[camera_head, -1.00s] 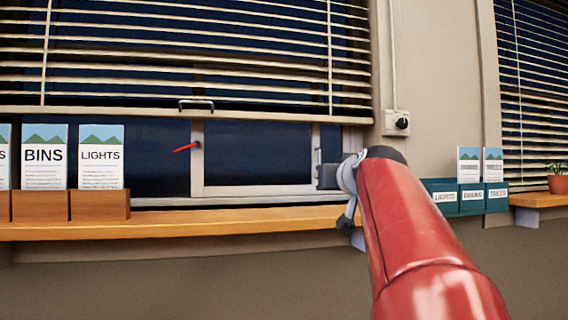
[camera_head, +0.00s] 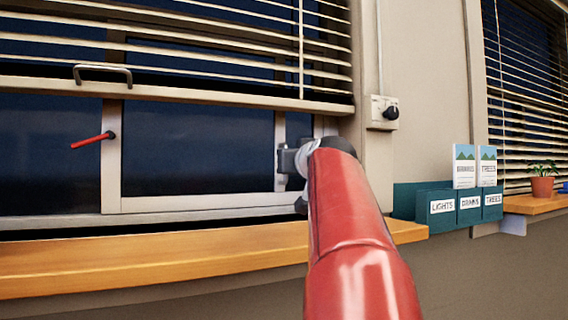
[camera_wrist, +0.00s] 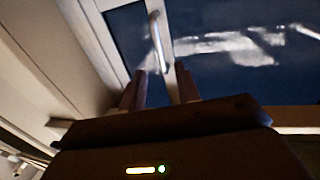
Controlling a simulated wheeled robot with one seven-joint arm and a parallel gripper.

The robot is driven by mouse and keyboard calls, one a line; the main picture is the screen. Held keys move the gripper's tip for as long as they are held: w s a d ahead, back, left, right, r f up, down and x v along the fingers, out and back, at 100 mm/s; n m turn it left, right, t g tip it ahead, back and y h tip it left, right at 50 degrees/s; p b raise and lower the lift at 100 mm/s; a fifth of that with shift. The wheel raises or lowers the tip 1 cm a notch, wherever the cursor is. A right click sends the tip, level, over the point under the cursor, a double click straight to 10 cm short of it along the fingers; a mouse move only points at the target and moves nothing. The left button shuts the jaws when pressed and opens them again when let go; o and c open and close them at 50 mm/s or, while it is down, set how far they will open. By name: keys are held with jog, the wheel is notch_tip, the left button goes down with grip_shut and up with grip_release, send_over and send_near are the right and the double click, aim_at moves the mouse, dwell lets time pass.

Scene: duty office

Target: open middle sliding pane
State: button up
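The middle sliding pane (camera_head: 198,150) is a dark glass pane in a pale frame, below the raised blind. A red lever handle (camera_head: 93,140) sticks out at its left frame post. My gripper (camera_head: 288,160) is at the pane's right frame post, partly hidden behind my red arm in the head view. In the wrist view my gripper (camera_wrist: 161,68) has its two fingers apart. A pale upright bar handle (camera_wrist: 156,35) on the window shows just beyond and between the fingertips. I cannot tell whether they touch it.
A wooden sill (camera_head: 150,258) runs below the window. The blind's bottom rail (camera_head: 200,94), with a grey pull handle (camera_head: 103,72), hangs above the pane. A wall switch (camera_head: 383,112), teal leaflet boxes (camera_head: 450,207) and a potted plant (camera_head: 542,185) are to the right.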

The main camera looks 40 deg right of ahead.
jog(key=p+x, duration=0.2)
jog(key=x, duration=0.5)
jog(key=shift+c, duration=0.2)
grip_shut()
